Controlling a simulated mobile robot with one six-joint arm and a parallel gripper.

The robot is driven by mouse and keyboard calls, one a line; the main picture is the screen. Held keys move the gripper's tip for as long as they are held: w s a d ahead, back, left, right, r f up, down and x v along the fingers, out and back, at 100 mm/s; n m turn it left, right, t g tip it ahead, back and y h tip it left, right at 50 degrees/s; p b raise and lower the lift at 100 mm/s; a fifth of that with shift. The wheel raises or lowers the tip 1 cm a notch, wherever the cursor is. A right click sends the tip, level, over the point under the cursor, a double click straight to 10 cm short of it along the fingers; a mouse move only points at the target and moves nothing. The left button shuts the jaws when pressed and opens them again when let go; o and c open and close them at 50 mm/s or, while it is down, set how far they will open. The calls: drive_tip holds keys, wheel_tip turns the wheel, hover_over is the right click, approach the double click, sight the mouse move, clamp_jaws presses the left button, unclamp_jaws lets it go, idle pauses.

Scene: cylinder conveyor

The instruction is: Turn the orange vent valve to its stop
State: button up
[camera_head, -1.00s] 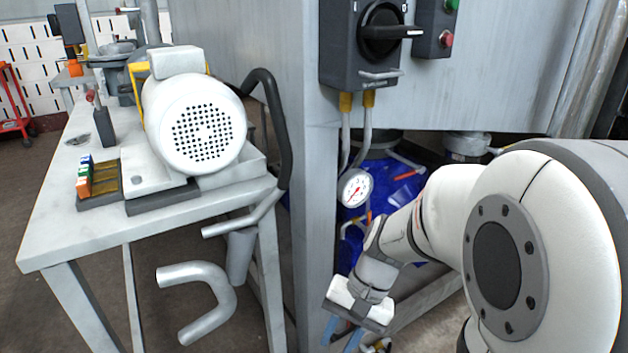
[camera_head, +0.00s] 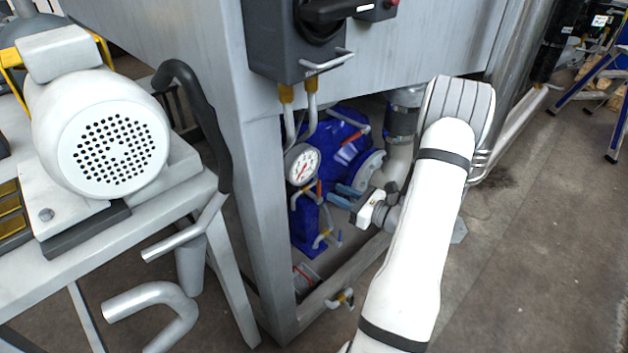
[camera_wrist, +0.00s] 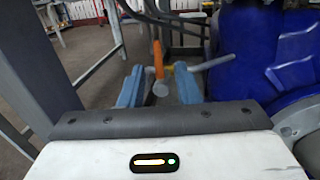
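The orange vent valve's handle (camera_wrist: 158,60) stands upright in the wrist view, ahead of my gripper and between the lines of its two fingers. A grey round end shows at its foot. In the head view an orange handle (camera_head: 319,189), likely the same one, sits just below the pressure gauge (camera_head: 302,164). My gripper (camera_wrist: 159,70) is open, with its two blue fingers apart and nothing clearly held. In the head view my gripper (camera_head: 343,196) is right of the orange handle, under the machine. I cannot tell whether the fingertips touch the handle.
A blue pump body (camera_head: 345,140) stands behind my gripper and at the right of the wrist view. A grey frame leg (camera_head: 262,200) is left of the gauge. A switch box (camera_head: 298,40) hangs above. A table (camera_head: 215,185) with a white motor (camera_head: 100,140) is at left.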

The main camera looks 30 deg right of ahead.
sight(319, 186)
drive_tip(key=b+x, duration=0.1)
drive_tip(key=x, duration=0.6)
drive_tip(key=shift+s+a+b, duration=0.1)
drive_tip(key=shift+s+b, duration=0.05)
drive_tip(key=shift+b, duration=0.15)
drive_tip(key=shift+c, duration=0.5)
clamp_jaws()
